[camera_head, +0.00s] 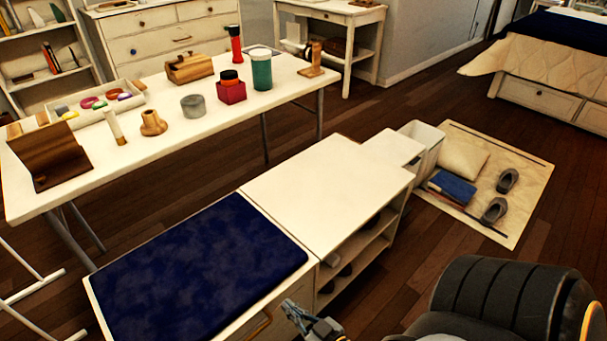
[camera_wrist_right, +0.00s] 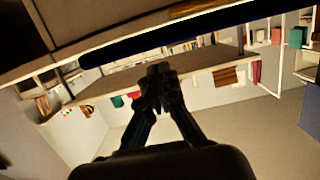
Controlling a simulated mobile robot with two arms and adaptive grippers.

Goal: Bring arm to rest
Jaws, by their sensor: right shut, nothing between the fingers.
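My right gripper (camera_head: 292,306) shows at the bottom edge of the head view, in front of the low white cabinet (camera_head: 308,187). Only its grey and black tip part shows there; my dark arm fills the bottom right corner. In the right wrist view the right gripper's black fingers (camera_wrist_right: 159,74) come together at the tips, with nothing seen between them. The dark blue cushion (camera_head: 197,270) lies on the cabinet just left of the gripper. My left gripper is not in view.
The white table (camera_head: 200,130) behind holds several jars, wooden pieces and a tray. A mat (camera_head: 525,195) at the right carries shoes, a pillow and a blue folded item. A bed (camera_head: 545,65) stands at the far right. Wooden floor between them is open.

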